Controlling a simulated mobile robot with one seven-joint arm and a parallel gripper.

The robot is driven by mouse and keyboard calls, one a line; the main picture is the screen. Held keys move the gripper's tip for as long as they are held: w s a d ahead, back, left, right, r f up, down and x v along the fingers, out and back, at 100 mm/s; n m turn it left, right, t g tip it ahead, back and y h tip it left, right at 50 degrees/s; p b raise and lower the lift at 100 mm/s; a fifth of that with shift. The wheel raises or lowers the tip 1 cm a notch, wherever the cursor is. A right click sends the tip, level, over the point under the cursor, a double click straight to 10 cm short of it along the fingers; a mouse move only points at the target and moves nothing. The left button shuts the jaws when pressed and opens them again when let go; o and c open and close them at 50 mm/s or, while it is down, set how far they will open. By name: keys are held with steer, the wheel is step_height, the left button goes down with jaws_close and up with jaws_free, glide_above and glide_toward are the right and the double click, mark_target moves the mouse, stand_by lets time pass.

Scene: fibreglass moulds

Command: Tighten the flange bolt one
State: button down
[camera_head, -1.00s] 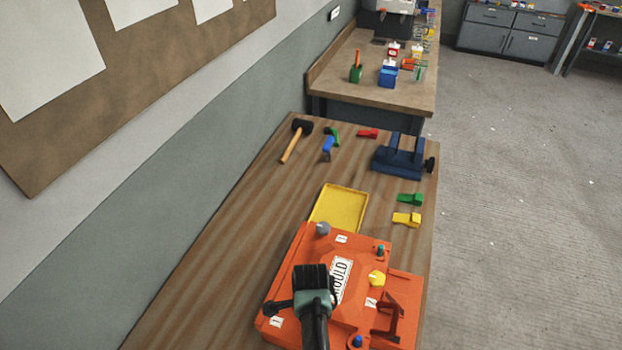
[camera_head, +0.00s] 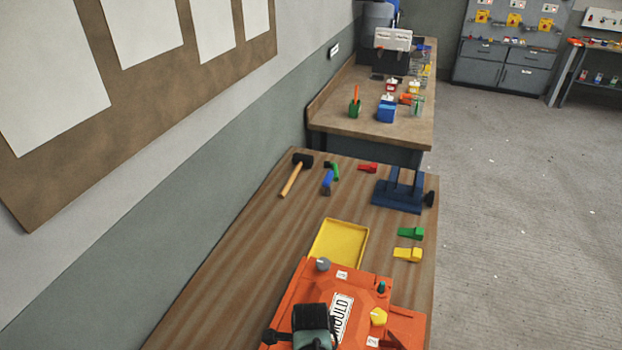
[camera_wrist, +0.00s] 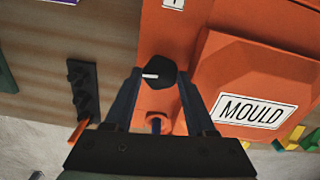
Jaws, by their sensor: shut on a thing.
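The orange mould (camera_head: 300,290) lies on the near end of the wooden table, with a MOULD label that also shows in the wrist view (camera_wrist: 247,111). In the wrist view a black hexagonal bolt head (camera_wrist: 160,78) with a white mark sits at the mould's edge. I take it for flange bolt one, but no number is readable on it. My gripper (camera_wrist: 158,74) has one finger on each side of this head and is shut on it. In the head view my wrist (camera_head: 312,325) covers this part of the mould, so the fingers and bolt are hidden there.
On the mould are a grey knob (camera_head: 322,264), a teal knob (camera_head: 381,287) and a yellow knob (camera_head: 378,317). A yellow tray (camera_head: 340,243), a mallet (camera_head: 295,175), a blue stand (camera_head: 400,195), and green (camera_head: 410,233) and yellow (camera_head: 408,254) clamps lie beyond. The table's left strip is clear.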

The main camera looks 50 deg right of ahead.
steer(key=shift+c, duration=1.1)
jaws_free()
steer(key=shift+r, duration=0.1)
